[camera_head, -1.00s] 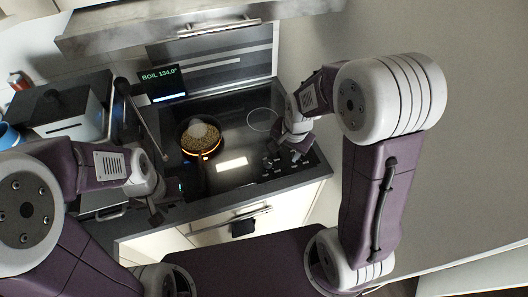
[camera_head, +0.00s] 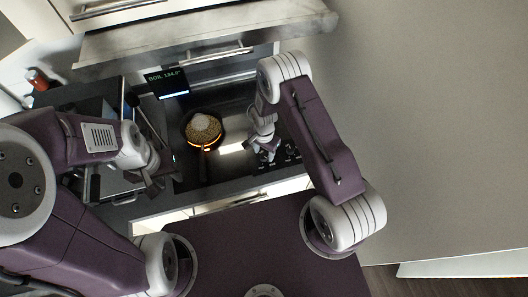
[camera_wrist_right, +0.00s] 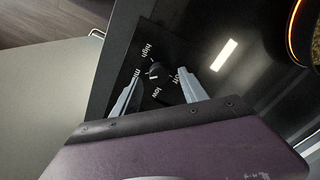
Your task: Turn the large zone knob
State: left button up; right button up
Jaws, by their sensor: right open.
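A black knob (camera_wrist_right: 154,72) shows in the right wrist view, with the words high, mid, low and off printed around it. A small white mark is on the knob; I cannot tell its exact setting. My right gripper (camera_wrist_right: 159,82) is open, with one finger on each side of the knob; contact is not clear. In the head view my right gripper (camera_head: 268,153) is over the dark control panel at the cooktop's front right, partly covering the knobs there. My left gripper (camera_head: 166,172) hangs near the cooktop's left side, its jaws too small to read.
A pan of food (camera_head: 203,131) with a glowing orange ring sits on the black cooktop (camera_head: 226,105). A screen (camera_head: 168,83) reads BOIL 134.0°. A hood (camera_head: 210,32) overhangs the back. A red-capped jar (camera_head: 37,79) stands far left.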

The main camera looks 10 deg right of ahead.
jog(key=shift+f, duration=0.5)
jog(key=shift+s+a+f, duration=0.15)
jog(key=shift+f, duration=0.35)
jog(key=shift+c, duration=1.2)
grip_shut()
